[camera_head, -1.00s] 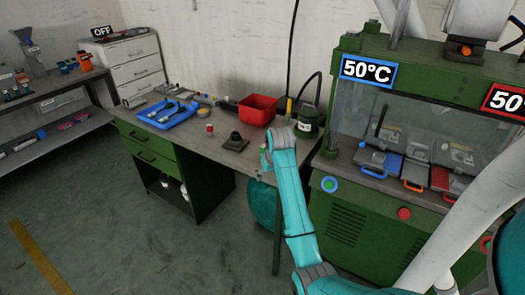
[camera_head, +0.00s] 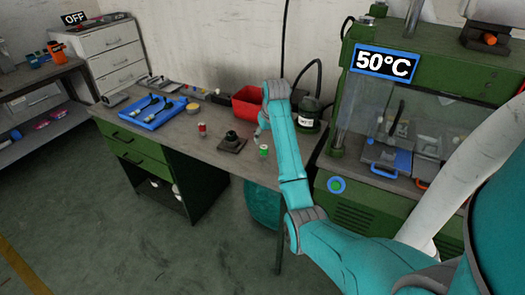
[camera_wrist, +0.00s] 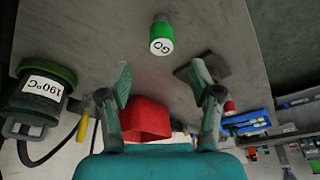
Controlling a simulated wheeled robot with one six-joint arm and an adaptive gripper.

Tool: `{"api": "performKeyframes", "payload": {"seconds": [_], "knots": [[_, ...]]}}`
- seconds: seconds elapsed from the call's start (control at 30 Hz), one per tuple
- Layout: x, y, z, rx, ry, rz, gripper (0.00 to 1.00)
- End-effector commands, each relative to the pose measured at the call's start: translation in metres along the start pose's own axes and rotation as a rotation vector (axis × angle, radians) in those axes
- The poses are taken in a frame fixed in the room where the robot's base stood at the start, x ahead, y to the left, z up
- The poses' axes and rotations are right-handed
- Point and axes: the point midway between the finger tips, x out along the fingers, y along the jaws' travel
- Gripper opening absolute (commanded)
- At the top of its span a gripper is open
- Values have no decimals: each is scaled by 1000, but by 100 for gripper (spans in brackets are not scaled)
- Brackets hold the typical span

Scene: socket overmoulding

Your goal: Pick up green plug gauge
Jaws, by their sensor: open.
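The green plug gauge (camera_head: 263,151) stands on the workbench near its front right part, below and beside my arm. In the wrist view the green plug gauge (camera_wrist: 162,38) shows its white end marked "GO", ahead of my fingers and roughly midway between them. My gripper (camera_wrist: 168,75) is open and empty, with its two fingers spread and apart from the gauge. In the head view my gripper is mostly hidden behind my arm.
A red-topped gauge (camera_head: 202,129) and a dark square-based block (camera_head: 232,143) stand to the left. A red bin (camera_head: 247,106) and a dark pot (camera_head: 308,119) are behind. A blue tray (camera_head: 157,112) lies further left. The green press (camera_head: 345,180) stands at right.

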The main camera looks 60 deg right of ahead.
Motion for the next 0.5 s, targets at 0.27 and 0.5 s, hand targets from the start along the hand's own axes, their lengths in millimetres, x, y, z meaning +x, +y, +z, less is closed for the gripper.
{"api": "performKeyframes", "payload": {"seconds": [0.27, 0.5], "knots": [[24, 0, 1, 0, 0, 0, 64], [53, -3, 7, -1, -2, -1, 64]]}}
